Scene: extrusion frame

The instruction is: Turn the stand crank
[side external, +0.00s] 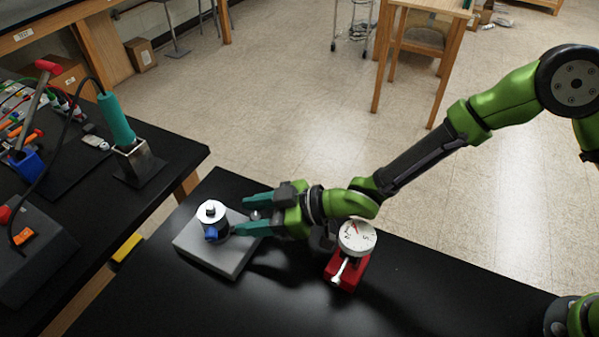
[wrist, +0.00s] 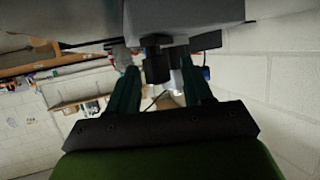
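A grey plate (side external: 210,254) on the black table carries a dark upright cylinder (side external: 215,222) with a pale round top, a nut-like knob and a blue piece (side external: 211,234) on its side. I cannot tell for certain which part is the crank. My gripper (side external: 243,214) is open, its two teal fingers pointing left at the cylinder from its right side. Contact cannot be told. In the wrist view, the dark cylinder (wrist: 157,62) and a silvery part show between and beyond the open fingers (wrist: 160,78), with the grey plate (wrist: 200,12) above.
A red block (side external: 344,274) with a white dial (side external: 357,237) and a pale lever stands close below my wrist. A second bench at left holds a soldering iron in a stand (side external: 138,164) and tools. The table's right front is clear.

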